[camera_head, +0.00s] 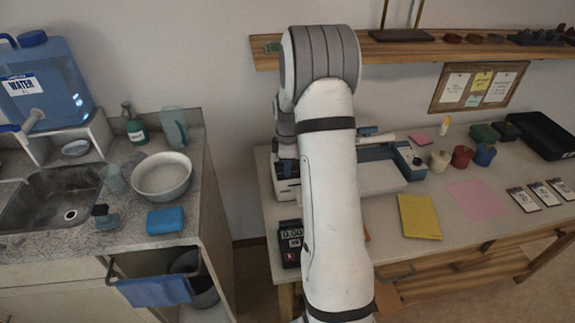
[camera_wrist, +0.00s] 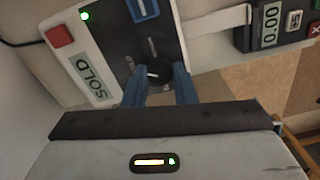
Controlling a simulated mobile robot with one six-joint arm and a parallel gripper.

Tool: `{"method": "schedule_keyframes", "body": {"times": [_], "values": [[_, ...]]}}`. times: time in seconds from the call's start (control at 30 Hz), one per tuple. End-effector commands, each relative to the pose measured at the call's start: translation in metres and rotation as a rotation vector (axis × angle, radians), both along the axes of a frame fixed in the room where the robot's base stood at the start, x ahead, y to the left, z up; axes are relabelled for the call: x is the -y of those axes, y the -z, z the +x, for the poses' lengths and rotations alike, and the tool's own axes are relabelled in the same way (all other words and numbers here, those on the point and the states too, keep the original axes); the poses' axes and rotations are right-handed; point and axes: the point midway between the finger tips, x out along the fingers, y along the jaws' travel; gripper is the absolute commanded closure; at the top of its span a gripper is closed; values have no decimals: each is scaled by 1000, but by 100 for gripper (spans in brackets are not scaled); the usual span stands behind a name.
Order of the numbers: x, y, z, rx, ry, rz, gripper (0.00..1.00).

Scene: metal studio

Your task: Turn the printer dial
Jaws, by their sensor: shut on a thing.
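In the wrist view, the printer's dark control panel (camera_wrist: 118,42) fills the upper middle, with a white border. A round black dial (camera_wrist: 157,74) sits low on it. My gripper (camera_wrist: 160,78) has its two blue fingers on either side of the dial and is shut on it. The fingers hide part of the dial's sides.
A device reading 0.00 (camera_wrist: 271,25) lies close by at the right. A blue-and-white machine (camera_head: 407,158) and a yellow pad (camera_head: 419,216) are on the table.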

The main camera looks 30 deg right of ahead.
Motion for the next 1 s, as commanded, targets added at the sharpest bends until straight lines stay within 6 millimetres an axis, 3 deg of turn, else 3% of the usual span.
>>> {"method": "schedule_keyframes", "body": {"times": [0.47,1.0], "values": [[1,1,0,2,139,-1,99],[1,1,0,2,631,0,99]]}}
